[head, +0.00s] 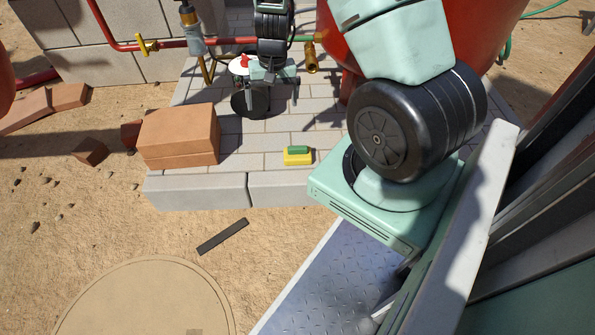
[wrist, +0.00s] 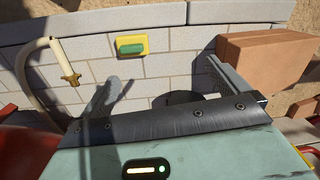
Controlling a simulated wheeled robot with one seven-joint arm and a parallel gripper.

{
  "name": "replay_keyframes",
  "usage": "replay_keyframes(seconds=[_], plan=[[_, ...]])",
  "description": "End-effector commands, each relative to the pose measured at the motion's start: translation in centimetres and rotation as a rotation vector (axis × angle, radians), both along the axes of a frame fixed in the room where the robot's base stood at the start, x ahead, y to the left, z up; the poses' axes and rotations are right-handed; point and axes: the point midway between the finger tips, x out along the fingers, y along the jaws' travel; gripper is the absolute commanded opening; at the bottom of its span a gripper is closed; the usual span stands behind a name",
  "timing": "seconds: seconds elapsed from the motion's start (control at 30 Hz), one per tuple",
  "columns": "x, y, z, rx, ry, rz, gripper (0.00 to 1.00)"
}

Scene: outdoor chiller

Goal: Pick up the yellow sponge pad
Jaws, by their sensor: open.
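The yellow sponge pad (head: 291,160) has a green block on top and lies flat on the grey paving near its front edge. In the wrist view the yellow sponge pad (wrist: 131,53) shows near the top, beyond my fingertips. My gripper (head: 272,92) is behind the pad in the head view, apart from it and pointing down. In the wrist view my gripper (wrist: 168,86) has its two fingers wide apart with nothing between them. Nothing covers the pad in either view.
Terracotta bricks (head: 180,136) sit left of the pad, also at right in the wrist view (wrist: 265,60). A dark round container (head: 250,103) stands beside my gripper. A red pipe (head: 180,43) and red tank (head: 340,60) are behind. Paving around the pad is clear.

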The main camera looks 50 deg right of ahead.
Motion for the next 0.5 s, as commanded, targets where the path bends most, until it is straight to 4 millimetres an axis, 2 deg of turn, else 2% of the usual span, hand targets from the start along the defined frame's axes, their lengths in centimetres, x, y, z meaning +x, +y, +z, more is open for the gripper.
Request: replay_keyframes(seconds=[0.03, 0.1, 0.2, 0.3, 0.5], plan=[[-0.7, -2.0, -3.9, -0.015, 0.012, -0.046, 1.0], [-1.4, -4.1, -6.1, -0.032, 0.022, -0.094, 1.0], [-2.3, -6.2, -8.3, -0.052, 0.032, -0.139, 1.0], [-2.8, -7.3, -9.4, -0.063, 0.038, -0.163, 1.0], [-3.1, -7.6, -12.5, -0.067, 0.042, -0.172, 1.0]])
